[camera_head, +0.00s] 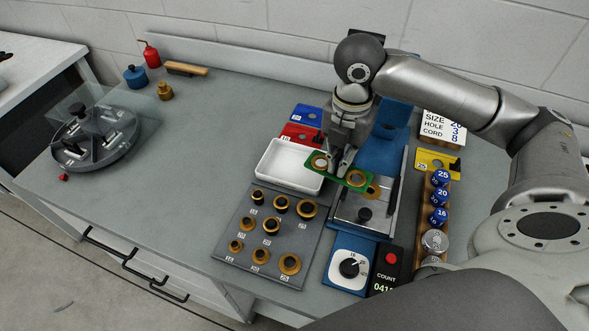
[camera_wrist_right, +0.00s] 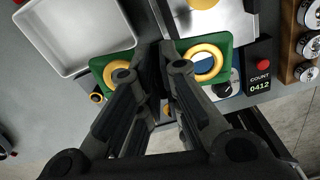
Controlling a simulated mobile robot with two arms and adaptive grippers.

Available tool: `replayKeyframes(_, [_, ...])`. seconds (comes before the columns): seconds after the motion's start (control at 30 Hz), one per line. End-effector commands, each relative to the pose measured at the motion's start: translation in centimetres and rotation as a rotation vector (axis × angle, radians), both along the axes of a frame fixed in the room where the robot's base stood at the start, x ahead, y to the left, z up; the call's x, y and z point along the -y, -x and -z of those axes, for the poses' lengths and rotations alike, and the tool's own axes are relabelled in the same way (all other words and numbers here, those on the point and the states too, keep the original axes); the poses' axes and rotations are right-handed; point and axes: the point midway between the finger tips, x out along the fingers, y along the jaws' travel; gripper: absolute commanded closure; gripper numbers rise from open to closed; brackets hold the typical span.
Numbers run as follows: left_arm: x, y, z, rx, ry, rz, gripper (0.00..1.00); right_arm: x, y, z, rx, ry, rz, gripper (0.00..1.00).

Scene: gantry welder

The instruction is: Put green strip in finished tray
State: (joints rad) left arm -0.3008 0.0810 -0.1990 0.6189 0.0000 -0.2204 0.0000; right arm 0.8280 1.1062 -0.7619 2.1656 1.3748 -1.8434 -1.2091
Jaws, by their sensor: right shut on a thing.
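The green strip (camera_head: 354,180) has brass rings at both ends. My right gripper (camera_head: 341,168) is shut on its middle and holds it between the white tray and the press-like machine. In the right wrist view, the strip (camera_wrist_right: 225,49) shows on both sides of my right gripper (camera_wrist_right: 168,55). The white tray (camera_head: 290,166) looks empty, and one end of the strip overlaps its right edge in the head view. In the wrist view, the tray (camera_wrist_right: 75,38) is at upper left, beside the strip's left end. My left gripper is not in view.
A blue machine with a metal plate (camera_head: 352,213) stands right of the tray. A grey board (camera_head: 250,222) with several brass rings lies in front. Red (camera_head: 300,132) and blue (camera_head: 307,114) pieces lie behind the tray. Bench space to the left is clear up to a round divided tray (camera_head: 95,150).

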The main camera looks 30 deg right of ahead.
Motion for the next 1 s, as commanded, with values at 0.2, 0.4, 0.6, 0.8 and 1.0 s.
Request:
replayKeyframes(0.2, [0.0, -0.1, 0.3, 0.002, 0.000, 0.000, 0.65, 0.7, -0.2, -0.4, 0.003, -0.004, -0.160, 1.00])
replayKeyframes(0.4, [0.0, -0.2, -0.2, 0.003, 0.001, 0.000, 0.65, 0.0, -2.3, 0.3, 0.002, -0.009, -0.190, 1.00])
replayKeyframes(0.6, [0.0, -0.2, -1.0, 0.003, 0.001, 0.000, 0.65, -1.2, -6.7, 2.3, 0.003, -0.008, -0.188, 1.00])
replayKeyframes(0.8, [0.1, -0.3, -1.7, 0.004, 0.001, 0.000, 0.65, -2.2, -10.3, 5.2, -0.002, -0.006, -0.186, 1.00])
replayKeyframes(1.0, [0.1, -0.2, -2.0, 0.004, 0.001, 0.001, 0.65, -2.8, -12.6, 8.1, 0.002, -0.006, -0.187, 1.00])
